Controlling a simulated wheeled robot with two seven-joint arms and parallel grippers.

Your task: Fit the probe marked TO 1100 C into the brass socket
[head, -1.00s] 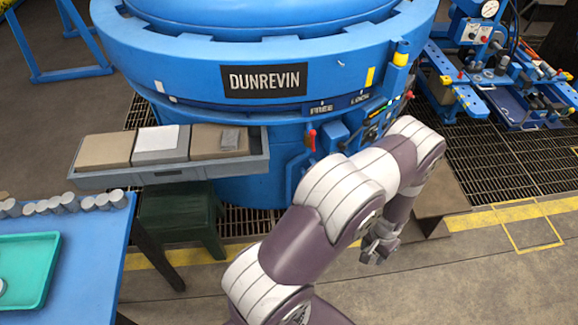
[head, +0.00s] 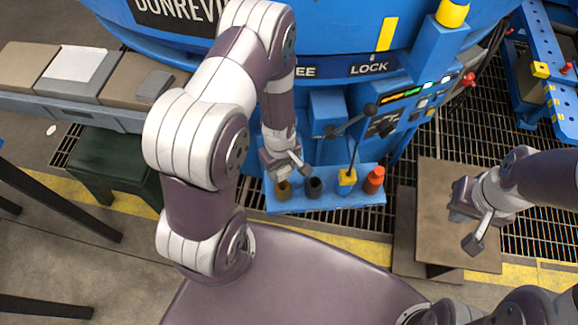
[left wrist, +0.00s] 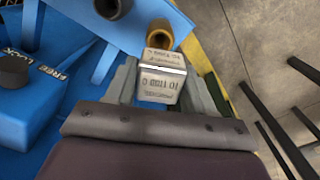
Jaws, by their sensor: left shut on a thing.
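My left gripper (head: 285,168) is just above the brass socket (head: 283,192), at the left end of a blue shelf. In the left wrist view, its fingers are shut on a pale block-shaped probe head (left wrist: 161,84). The lettering is upside down and appears to read TO 1100 C. The brass rim (left wrist: 160,28) shows just beyond the head and is partly covered by it. The probe's lower end is hidden, so I cannot tell whether it is inside the socket. My right gripper (head: 468,220) appears open and empty, far to the right above a brown plate.
The blue shelf (head: 330,201) also bears a black socket (head: 314,188), a yellow one (head: 346,178) with a dark rod in it, and a red-orange one (head: 374,178). The furnace's control panel and levers (head: 350,125) stand close behind. A grey tray (head: 95,112) projects at left.

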